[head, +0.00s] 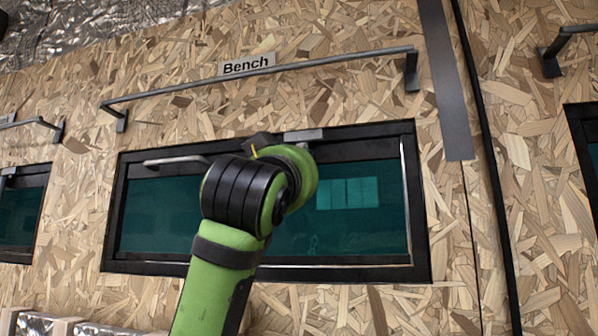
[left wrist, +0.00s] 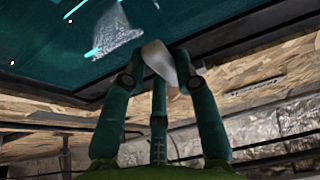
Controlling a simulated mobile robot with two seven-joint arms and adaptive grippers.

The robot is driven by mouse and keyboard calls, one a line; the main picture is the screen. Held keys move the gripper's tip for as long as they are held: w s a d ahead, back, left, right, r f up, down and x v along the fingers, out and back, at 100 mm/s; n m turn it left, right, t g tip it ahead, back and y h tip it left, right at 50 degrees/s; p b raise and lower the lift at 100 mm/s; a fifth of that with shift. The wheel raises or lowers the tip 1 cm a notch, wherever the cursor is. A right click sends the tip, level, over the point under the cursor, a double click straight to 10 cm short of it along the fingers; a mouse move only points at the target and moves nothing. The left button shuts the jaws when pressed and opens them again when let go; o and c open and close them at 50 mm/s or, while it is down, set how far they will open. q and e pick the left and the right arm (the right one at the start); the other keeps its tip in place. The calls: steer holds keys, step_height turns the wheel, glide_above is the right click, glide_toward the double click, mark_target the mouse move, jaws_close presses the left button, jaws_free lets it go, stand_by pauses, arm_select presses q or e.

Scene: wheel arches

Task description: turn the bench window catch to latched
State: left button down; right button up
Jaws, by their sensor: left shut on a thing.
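The Bench window (head: 350,200) is a dark-framed teal pane below the "Bench" label. A light grey catch part (head: 303,135) sits at the middle of its top frame. My left arm rises in front of the window and hides much of the area below the catch. In the left wrist view my left gripper (left wrist: 156,72) is shut on a pale, rounded piece, which looks like the catch handle (left wrist: 158,58). The fingers hide part of it, so its exact turn angle cannot be told. My right gripper is in neither view.
A grey rail (head: 260,68) runs above the window, under the Bench label (head: 246,65). Other windows lie at the far left (head: 22,212) and right edge. Bare chipboard surrounds the frame.

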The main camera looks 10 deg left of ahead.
arm_select(q)
steer(key=shift+s+r, duration=0.15)
steer(key=shift+r, duration=0.1)
steer(key=c, duration=0.9)
jaws_free()
steer(key=shift+c, duration=0.2)
steer(key=shift+w+f, duration=0.15)
steer(key=shift+w, duration=0.1)
steer(key=v, duration=1.2)
steer(key=shift+f, duration=0.1)
